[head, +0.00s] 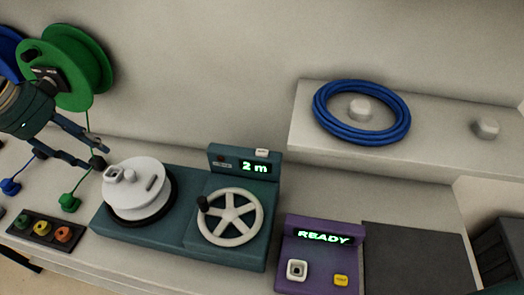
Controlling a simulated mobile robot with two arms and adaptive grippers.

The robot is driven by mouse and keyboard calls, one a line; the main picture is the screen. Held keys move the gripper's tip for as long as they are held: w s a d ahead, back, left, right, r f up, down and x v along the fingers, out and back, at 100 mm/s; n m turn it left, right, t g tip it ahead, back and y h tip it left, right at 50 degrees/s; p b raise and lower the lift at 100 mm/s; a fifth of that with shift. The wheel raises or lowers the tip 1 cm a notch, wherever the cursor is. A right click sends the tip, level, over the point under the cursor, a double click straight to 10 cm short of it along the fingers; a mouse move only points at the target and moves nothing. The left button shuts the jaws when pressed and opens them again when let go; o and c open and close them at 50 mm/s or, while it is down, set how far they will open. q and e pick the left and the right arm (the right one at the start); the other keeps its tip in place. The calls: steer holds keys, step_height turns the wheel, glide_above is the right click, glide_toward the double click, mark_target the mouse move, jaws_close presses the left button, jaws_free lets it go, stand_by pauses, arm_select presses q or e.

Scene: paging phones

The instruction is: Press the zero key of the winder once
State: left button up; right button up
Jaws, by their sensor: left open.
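The winder (185,247) is a teal box on the bench with a raised display (254,168) reading "2 m". A small white key (262,153) sits on top of the display housing; its marking is too small to read. A white spoked handwheel (237,232) with a black knob is on the winder's right part. A white round drum (140,187) sits on its left part. My left gripper (97,153) is open, left of the drum and well away from the white key. My right gripper is not in view.
A purple unit (319,284) reading "READY" stands right of the winder. A dark flat pad (415,255) lies beyond it. A blue coil (318,115) rests on the raised shelf (440,138). A green spool (95,60) hangs upper left. Coloured knobs (42,229) sit front left.

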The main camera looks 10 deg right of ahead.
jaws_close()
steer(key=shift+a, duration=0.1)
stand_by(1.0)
